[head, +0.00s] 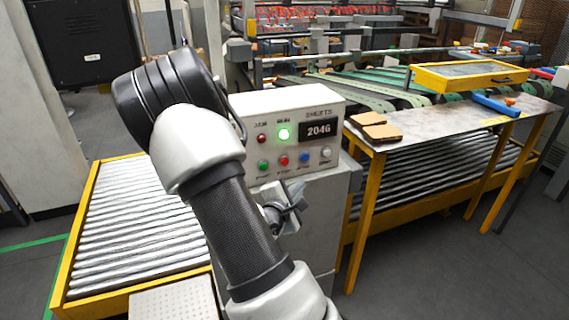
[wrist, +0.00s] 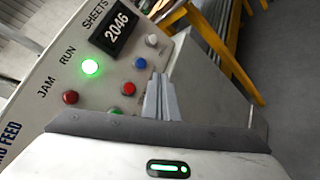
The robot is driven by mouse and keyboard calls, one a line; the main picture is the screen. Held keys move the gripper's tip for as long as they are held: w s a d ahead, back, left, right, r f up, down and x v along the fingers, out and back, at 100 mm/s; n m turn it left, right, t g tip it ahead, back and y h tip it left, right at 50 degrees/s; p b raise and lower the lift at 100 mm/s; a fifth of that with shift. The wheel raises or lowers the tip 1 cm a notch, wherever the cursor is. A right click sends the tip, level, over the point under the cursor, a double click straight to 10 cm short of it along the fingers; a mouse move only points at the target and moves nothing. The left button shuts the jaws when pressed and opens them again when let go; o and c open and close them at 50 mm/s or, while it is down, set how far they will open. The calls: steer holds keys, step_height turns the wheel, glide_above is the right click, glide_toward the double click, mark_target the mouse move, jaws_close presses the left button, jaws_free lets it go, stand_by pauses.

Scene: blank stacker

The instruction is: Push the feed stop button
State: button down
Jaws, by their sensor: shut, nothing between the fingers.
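The control panel (head: 243,115) is a pale box with a bottom row of buttons. The red button (head: 284,160), likely the feed stop, sits between the green button (head: 263,165) and the blue button (head: 305,157). In the wrist view the red button (wrist: 128,88) is left of my fingertips, with the blue button (wrist: 140,63) just above it. My gripper (wrist: 160,80) is shut and empty, pointing toward the panel. I cannot tell its exact gap to the panel. In the head view my arm partly covers the panel's left side.
The RUN lamp (head: 284,134) glows green and the JAM lamp (head: 262,138) is dark red. The display (head: 318,130) reads 2046. A white button (head: 326,153) ends the row. A steel table (head: 440,122) stands right, a roller conveyor (head: 130,220) left.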

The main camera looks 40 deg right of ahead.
steer(key=w+d, duration=0.2)
steer(key=w, duration=0.6)
steer(key=shift+w, duration=0.45)
stand_by(1.8)
steer(key=shift+w+d+p, duration=0.1)
steer(key=shift+w+p, duration=0.15)
steer(key=shift+p, duration=0.05)
steer(key=shift+w+d, duration=0.1)
steer(key=shift+w, duration=0.4)
stand_by(0.6)
steer(key=shift+s, duration=0.15)
steer(key=shift+s+a+p, duration=0.2)
steer(key=shift+s+p, duration=0.2)
steer(key=shift+s, duration=0.35)
steer(key=shift+s+a+p, duration=0.15)
steer(key=shift+s+a, duration=0.05)
steer(key=shift+s, duration=0.6)
steer(key=shift+s+a+p, duration=0.1)
steer(key=shift+s+a, duration=0.1)
steer(key=shift+s, duration=0.65)
steer(key=shift+s+a+p, duration=0.15)
steer(key=shift+s+a, duration=0.05)
steer(key=shift+s, duration=0.6)
